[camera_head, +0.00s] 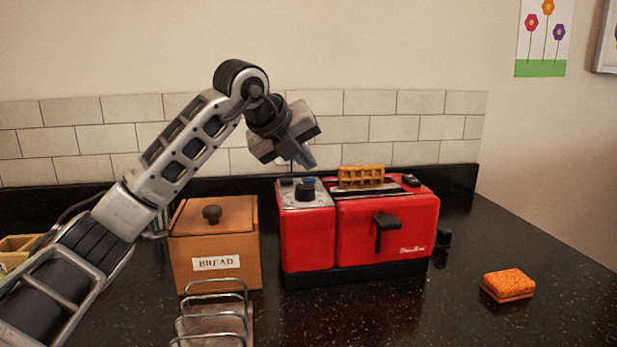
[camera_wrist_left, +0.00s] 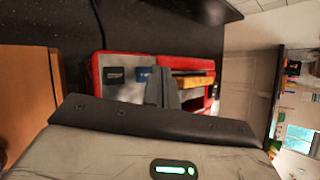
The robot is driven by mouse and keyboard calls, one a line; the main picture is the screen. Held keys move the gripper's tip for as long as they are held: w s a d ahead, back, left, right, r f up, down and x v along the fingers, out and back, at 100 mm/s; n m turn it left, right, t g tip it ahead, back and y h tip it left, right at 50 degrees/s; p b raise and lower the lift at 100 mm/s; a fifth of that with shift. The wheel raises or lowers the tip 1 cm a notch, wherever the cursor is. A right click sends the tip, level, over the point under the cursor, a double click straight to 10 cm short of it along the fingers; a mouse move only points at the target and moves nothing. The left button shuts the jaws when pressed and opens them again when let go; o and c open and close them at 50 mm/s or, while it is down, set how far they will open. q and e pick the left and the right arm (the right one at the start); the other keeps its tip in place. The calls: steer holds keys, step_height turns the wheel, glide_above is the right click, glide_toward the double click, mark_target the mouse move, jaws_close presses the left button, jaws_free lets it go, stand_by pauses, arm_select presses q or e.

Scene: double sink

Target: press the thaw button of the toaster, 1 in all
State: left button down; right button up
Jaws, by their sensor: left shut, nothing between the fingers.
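The red toaster (camera_head: 388,230) stands on the dark counter, with a waffle (camera_head: 361,177) in its slot. Its grey control top has a dark button (camera_head: 287,182), a blue button (camera_head: 308,180) and a round dark knob (camera_head: 305,193). In the left wrist view, the dark button (camera_wrist_left: 115,74) and the blue button (camera_wrist_left: 144,74) show beside my fingers; their markings are too small to read. My left gripper (camera_head: 308,160) is shut and empty, pointing down above the control top, apart from it. Its fingertips (camera_wrist_left: 162,72) partly hide the toaster top. My right gripper is out of view.
A wooden bread box (camera_head: 215,245) stands close left of the toaster, with a wire rack (camera_head: 213,312) in front of it. An orange sponge (camera_head: 508,284) lies to the right. The tiled wall (camera_head: 395,128) is behind. The counter at the front right is clear.

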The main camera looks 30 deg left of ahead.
mark_target(305, 180)
arm_select(q)
steer(key=shift+r+p, duration=2.2)
steer(key=shift+r, duration=0.4)
steer(key=shift+f, duration=0.1)
